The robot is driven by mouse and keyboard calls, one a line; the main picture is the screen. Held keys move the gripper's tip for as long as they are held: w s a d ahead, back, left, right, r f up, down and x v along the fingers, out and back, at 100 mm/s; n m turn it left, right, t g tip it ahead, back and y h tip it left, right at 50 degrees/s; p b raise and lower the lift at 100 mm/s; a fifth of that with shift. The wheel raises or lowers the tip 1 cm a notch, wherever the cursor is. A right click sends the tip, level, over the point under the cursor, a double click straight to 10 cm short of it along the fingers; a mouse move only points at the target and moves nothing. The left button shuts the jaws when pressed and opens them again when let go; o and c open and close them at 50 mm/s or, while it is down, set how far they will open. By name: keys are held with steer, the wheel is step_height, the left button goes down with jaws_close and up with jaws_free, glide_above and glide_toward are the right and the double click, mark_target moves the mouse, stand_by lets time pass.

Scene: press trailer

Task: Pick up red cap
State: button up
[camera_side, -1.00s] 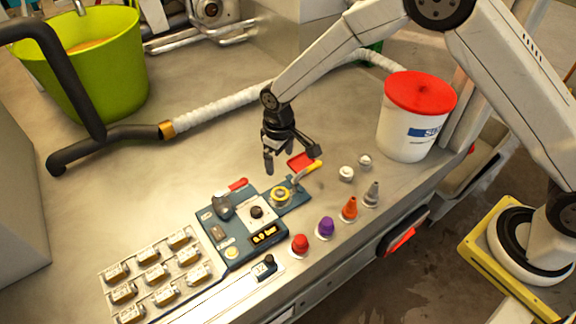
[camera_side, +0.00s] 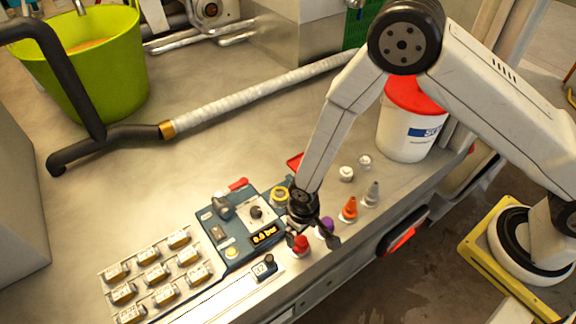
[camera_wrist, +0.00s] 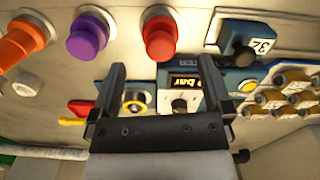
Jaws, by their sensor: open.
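The red cap (camera_side: 300,245) stands on the table near its front edge, in front of the blue press panel. In the side view my gripper (camera_side: 312,240) is low over the row of caps, with its fingers right by the red cap and the purple cap (camera_side: 327,225), partly covering both. In the wrist view the red cap (camera_wrist: 160,42) lies beyond the open fingers, roughly in line with the space between them. My gripper (camera_wrist: 158,75) is open with nothing between its fingers.
An orange cone-shaped cap (camera_side: 349,211) and a grey one (camera_side: 372,195) stand to the right in the same row. The blue panel (camera_side: 225,235) with display and knobs is behind left. A tray of labelled blocks (camera_side: 155,272) lies at front left. A white bucket (camera_side: 405,140) stands at right.

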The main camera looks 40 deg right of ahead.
mark_target(300, 239)
steer(key=shift+f, duration=0.6)
steer(key=shift+w+f, duration=0.1)
steer(key=shift+f, duration=2.5)
steer(key=c, duration=1.3)
steer(key=shift+r, duration=1)
jaws_close()
steer(key=s+d+r, duration=0.5)
steer(key=s+r, duration=0.6)
steer(key=s, duration=0.2)
steer(key=shift+d, duration=0.15)
